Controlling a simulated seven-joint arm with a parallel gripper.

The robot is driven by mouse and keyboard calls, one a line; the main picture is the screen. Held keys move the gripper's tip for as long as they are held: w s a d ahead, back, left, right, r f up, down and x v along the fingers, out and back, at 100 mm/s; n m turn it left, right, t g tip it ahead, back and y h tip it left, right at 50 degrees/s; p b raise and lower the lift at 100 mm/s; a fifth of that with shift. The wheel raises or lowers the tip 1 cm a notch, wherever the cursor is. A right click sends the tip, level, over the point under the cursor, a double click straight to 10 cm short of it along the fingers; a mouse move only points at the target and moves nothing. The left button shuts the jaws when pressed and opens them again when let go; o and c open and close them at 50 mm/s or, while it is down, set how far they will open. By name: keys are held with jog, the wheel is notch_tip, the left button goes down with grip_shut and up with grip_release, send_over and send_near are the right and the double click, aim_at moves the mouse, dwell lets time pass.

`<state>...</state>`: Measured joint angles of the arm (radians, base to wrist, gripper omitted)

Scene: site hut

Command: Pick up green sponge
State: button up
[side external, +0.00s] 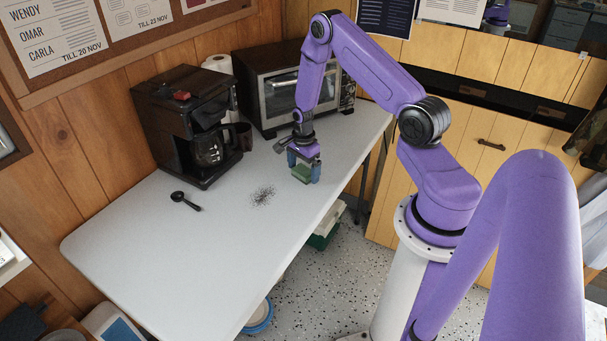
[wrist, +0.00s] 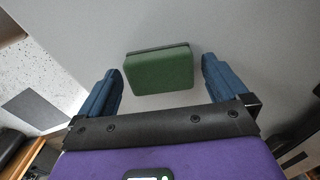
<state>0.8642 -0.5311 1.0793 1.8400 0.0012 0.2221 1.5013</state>
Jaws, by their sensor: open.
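The green sponge (side external: 302,173) lies on the white table (side external: 190,240) near its right edge in the side external view. In the wrist view the sponge (wrist: 158,71) is a green block with a darker far side. It lies between the lines of my two blue fingers, a little beyond their tips. My gripper (side external: 304,170) points down over the sponge in the side external view. In the wrist view my gripper (wrist: 162,78) is open, with a finger on each side and a gap between each finger and the sponge. Nothing is held.
A black coffee maker (side external: 165,115) with a glass carafe stands at the back left. A toaster oven (side external: 268,90) and paper towel roll (side external: 217,64) stand behind. A black scoop (side external: 186,201) and a patch of dark grounds (side external: 263,195) lie on the table. The front is clear.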

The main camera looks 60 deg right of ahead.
jog(key=shift+c, duration=0.3)
jog(key=c, duration=0.9)
jog(key=shift+c, duration=0.2)
jog(key=shift+r, duration=0.8)
jog(key=s+a+r, duration=0.6)
jog(key=s+r, duration=0.5)
jog(key=s, duration=0.1)
jog(key=shift+s+a+r, duration=0.2)
jog(key=shift+s, duration=0.05)
